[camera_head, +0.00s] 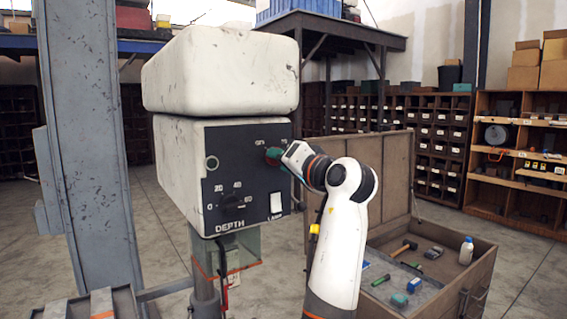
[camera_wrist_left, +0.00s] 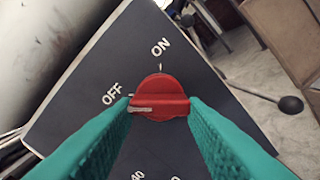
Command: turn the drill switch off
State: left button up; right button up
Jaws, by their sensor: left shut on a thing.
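The drill switch is a red round knob with a raised grip bar (camera_wrist_left: 160,105) on the dark panel (camera_wrist_left: 85,75) of the drill head. In the left wrist view, a pale pointer mark lies on the left end of the bar, close to the OFF label (camera_wrist_left: 112,93); the ON label (camera_wrist_left: 160,47) is above the knob. My left gripper (camera_wrist_left: 160,108) is shut on the knob, with a green finger at each end of the bar. In the head view my left gripper (camera_head: 274,156) meets the panel's upper right and mostly hides the knob. My right gripper is not in view.
The panel carries a depth dial (camera_head: 233,201) and a white lamp switch (camera_head: 276,203). A black ball-ended lever (camera_wrist_left: 290,104) sticks out beyond the panel's right edge. An open wooden crate (camera_head: 480,270) with tools and a bottle (camera_head: 466,251) stands right of my arm.

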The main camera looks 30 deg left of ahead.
pick_arm(q)
jog(key=shift+f, duration=0.1)
jog(key=o, duration=1)
jog(key=b+v, duration=0.4)
jog(key=v, duration=0.8)
